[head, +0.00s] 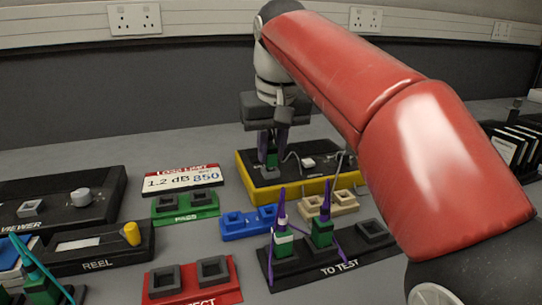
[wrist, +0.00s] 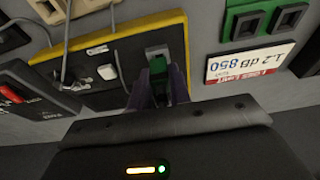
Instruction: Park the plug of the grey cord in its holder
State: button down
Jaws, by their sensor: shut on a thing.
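My gripper (wrist: 161,88) is at the near-left part of a yellow-edged black unit (head: 300,191), its dark purple fingers shut on a green plug (wrist: 157,67). The plug also shows low between the fingers in the head view (head: 272,160). A grey end piece (wrist: 157,52) shows beyond the plug's green body. I cannot tell whether the plug is seated in the unit or just above it. Grey cord (wrist: 66,45) runs over the unit's edge, and a small white block (wrist: 107,72) lies on the unit. The cord's link to the held plug is not clear.
A beige two-socket holder (head: 329,205) and a blue one (head: 250,223) stand in front of the unit. The TO TEST rack (head: 340,264) holds two green plugs with purple boots. Green (head: 186,207) and red (head: 192,281) holders look empty. A sign (head: 182,180) stands left.

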jog(key=shift+w+p+v, duration=0.2)
jog(key=shift+p+v, duration=0.7)
jog(key=shift+p, duration=0.05)
jog(key=shift+w+p+v, duration=0.2)
jog(key=shift+p+v, duration=0.7)
jog(key=shift+v, duration=0.05)
jog(key=shift+a, duration=0.15)
